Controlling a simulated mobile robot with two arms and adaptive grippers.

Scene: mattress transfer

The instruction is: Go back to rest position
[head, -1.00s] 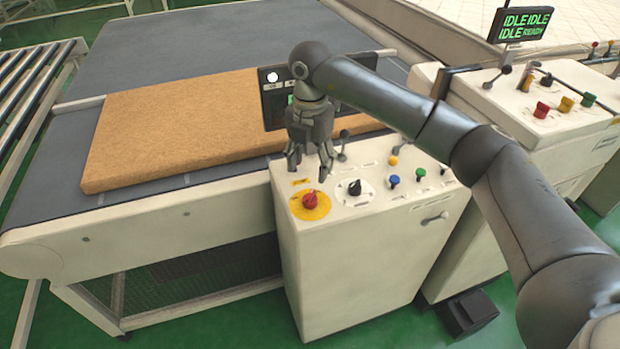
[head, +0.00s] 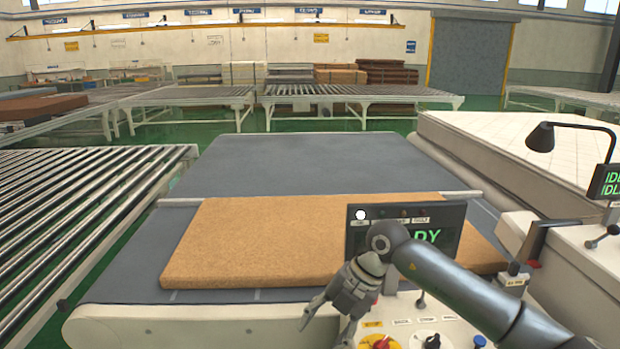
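My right arm comes in from the right, and my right gripper (head: 328,323) hangs over the near left part of the control console, pointing down and left. Its fingers are spread and hold nothing. The console's dark screen (head: 450,215) shows green text, partly covered by my arm; the visible letters end in "DY". A red button (head: 381,343) on a yellow base and a black knob (head: 432,341) sit below, close to the gripper at the bottom edge. A brown mattress slab (head: 270,235) lies flat on the grey conveyor belt (head: 310,160). My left gripper is not in view.
A roller conveyor (head: 80,205) stands at the left. A white quilted mattress (head: 540,150) lies at the right, with a black lamp (head: 541,138) and a second console (head: 590,245) near it. Roller tables (head: 355,92) and stacked slabs stand at the back.

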